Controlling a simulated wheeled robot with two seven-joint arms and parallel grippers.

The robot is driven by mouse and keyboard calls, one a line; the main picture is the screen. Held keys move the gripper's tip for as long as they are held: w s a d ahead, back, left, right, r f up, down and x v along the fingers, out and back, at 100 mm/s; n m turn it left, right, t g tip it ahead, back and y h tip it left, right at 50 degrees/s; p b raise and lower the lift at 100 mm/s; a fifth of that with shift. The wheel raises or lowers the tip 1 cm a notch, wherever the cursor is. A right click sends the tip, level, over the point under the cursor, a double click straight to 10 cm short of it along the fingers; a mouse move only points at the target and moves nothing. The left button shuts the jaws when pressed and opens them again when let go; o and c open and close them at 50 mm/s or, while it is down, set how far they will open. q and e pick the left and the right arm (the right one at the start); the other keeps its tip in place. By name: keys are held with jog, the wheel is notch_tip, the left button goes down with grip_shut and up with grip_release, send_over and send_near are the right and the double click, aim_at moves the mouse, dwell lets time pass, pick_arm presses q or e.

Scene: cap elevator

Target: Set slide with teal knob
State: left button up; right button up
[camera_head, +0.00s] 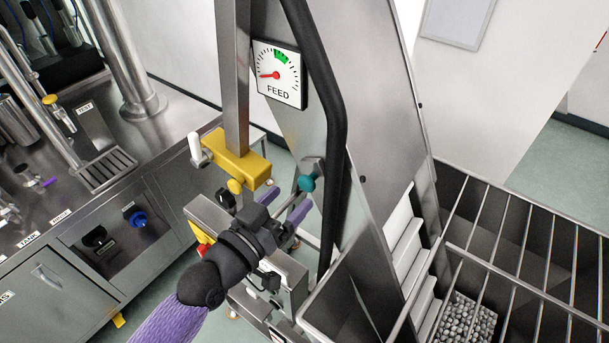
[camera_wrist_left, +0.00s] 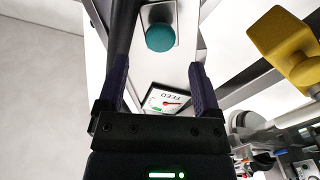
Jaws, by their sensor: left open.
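The teal knob (camera_head: 307,183) sits on a metal slide part below the FEED gauge, beside a black bent tube. It also shows in the left wrist view (camera_wrist_left: 160,38), beyond and between the fingertips. My left gripper (camera_head: 287,203) is open and empty, with purple fingers, just below and left of the knob, apart from it. It also shows in the left wrist view (camera_wrist_left: 160,66). The FEED gauge (camera_head: 277,85) has its red needle pointing left, outside the green band at the top. My right gripper is not in view.
A yellow block (camera_head: 235,160) with a white-tipped lever stands left of the knob. The black tube (camera_head: 336,160) runs close on the knob's right. A metal hopper with bars (camera_head: 525,235) holds grey caps (camera_head: 465,322) at right. A steel workbench (camera_head: 130,150) stands at left.

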aim_at(303, 184)
pick_arm(q)
jog(key=x, duration=0.5)
jog(key=shift+w+d, duration=0.15)
jog(key=shift+w, duration=0.05)
grip_shut()
